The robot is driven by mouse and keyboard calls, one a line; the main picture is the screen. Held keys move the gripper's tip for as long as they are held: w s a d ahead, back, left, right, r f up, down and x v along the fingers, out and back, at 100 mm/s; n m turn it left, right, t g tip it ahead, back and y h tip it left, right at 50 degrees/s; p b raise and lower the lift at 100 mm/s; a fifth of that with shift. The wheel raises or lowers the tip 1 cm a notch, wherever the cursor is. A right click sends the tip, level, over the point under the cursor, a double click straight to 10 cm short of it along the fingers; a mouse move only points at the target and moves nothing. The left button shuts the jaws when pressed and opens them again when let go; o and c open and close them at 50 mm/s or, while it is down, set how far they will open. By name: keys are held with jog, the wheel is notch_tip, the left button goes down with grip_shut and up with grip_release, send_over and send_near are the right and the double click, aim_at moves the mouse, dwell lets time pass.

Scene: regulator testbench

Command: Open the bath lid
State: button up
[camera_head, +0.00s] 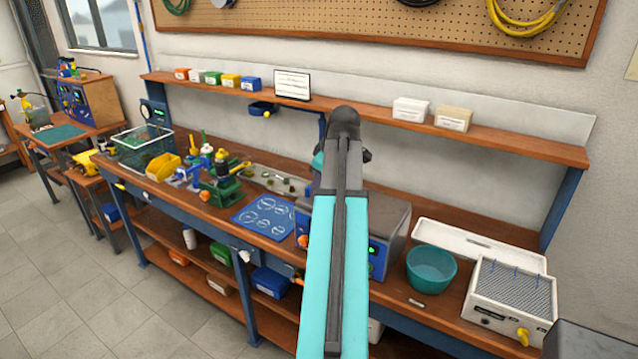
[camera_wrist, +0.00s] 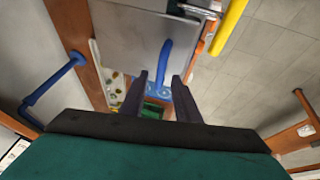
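The bath appears to be the grey metal box (camera_head: 396,222) with a blue front panel, right of the middle of the bench in the head view. My arm covers much of it. In the wrist view its flat grey lid (camera_wrist: 125,38) fills the upper middle and looks closed. A blue bar handle (camera_wrist: 164,64) stands out from the lid. My gripper (camera_wrist: 161,78) is open, with its two dark fingers apart and the near end of the handle appearing between or just beyond their tips. I cannot tell whether they touch it. The gripper's fingers are hidden in the head view.
A teal bowl (camera_head: 431,270) and a white mesh-topped unit (camera_head: 508,290) stand right of the bath. A blue mat (camera_head: 266,217) and small coloured fixtures lie to its left. A wooden shelf (camera_head: 365,112) runs above the bench. A yellow bar (camera_wrist: 229,25) shows beside the lid.

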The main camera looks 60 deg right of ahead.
jog(key=shift+w+f, duration=0.1)
jog(key=shift+f, duration=0.15)
grip_shut()
jog(key=shift+d+r, duration=0.1)
